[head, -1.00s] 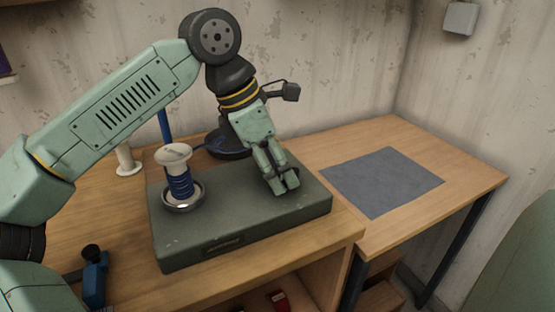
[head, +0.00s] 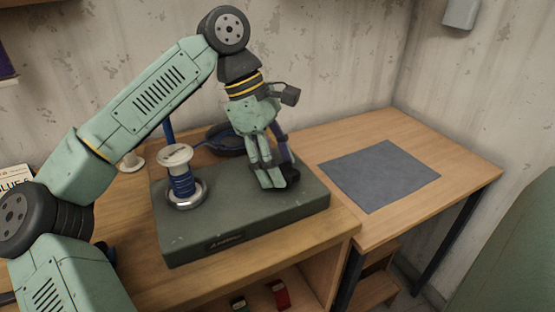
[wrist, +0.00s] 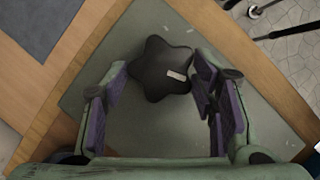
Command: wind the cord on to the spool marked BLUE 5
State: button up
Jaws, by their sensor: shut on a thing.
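A white spool (head: 176,156) with blue cord (head: 182,186) wound round its middle stands upright in a metal cup on the left of a dark green winder box (head: 215,223). I cannot read a mark on the spool. Blue cord runs from the spool towards a dark round dish (head: 226,137) behind the box. My gripper (head: 282,181) is low over the right of the box, pointing down. In the wrist view my gripper (wrist: 160,76) has its purple-padded fingers on either side of a black star-shaped knob (wrist: 160,63) and is shut on it. The fingers mostly hide the knob in the head view.
A card (head: 14,184) with part of "BLUE 5" readable shows at the left edge. A blue post (head: 167,130) and a white spool-like piece (head: 131,162) stand behind the box. A grey mat (head: 380,174) lies bare on the right. A red thing (head: 280,295) sits on the shelf below.

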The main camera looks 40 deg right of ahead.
dwell(0.4)
jog(key=o, duration=1.1)
jog(key=v, duration=1.2)
